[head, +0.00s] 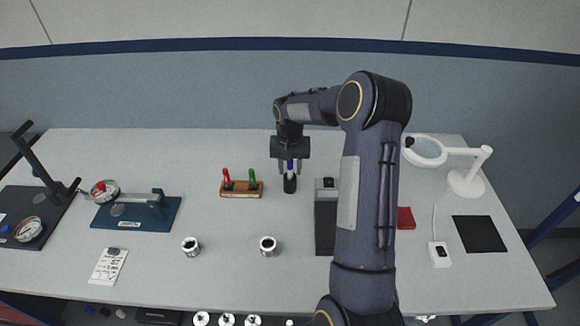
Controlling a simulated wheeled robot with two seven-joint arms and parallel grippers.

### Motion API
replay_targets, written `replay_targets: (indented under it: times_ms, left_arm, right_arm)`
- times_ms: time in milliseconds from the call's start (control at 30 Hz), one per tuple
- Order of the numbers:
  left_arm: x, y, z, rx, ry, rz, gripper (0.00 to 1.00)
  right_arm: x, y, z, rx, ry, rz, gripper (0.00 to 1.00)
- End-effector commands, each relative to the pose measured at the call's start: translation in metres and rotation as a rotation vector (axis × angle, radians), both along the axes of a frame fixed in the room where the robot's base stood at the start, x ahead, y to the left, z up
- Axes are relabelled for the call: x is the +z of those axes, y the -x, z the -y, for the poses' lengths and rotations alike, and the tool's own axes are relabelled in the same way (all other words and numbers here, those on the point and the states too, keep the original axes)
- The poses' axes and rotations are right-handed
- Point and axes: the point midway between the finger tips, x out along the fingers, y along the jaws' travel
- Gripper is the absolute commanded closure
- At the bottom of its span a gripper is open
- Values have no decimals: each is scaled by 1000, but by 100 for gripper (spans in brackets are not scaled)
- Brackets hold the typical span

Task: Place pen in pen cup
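The pen cup (290,185) is a small dark cylinder standing upright on the table, right of a wooden block. A blue pen (290,167) stands about upright at the cup's mouth. Its lower end is hidden, so I cannot tell how deep it sits. My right gripper (290,164) points down directly above the cup, with its fingers at the pen's upper part. The fingers are too small to tell whether they grip the pen or stand apart from it. My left gripper is not in view.
The wooden block (241,194) holds a red and a green tool. Two metal cylinders (191,246) (268,246) stand in front. A blue fixture (137,218) is left, and a white magnifier lamp (467,181) and black mat (479,234) are right. The table's front middle is mostly clear.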

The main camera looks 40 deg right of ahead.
Motion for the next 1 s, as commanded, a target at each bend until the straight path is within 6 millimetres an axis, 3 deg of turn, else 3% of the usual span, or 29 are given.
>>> replay_targets:
  times_ms: [233,367,667,1000]
  left_arm:
    - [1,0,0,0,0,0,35]
    - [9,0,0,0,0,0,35]
    - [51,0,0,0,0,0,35]
    - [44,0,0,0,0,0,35]
  right_arm:
    - [1,0,0,0,0,0,64]
    - [11,0,0,0,0,1,64]
    - [76,-1,0,0,1,3,64]
    - [119,0,0,0,1,2,64]
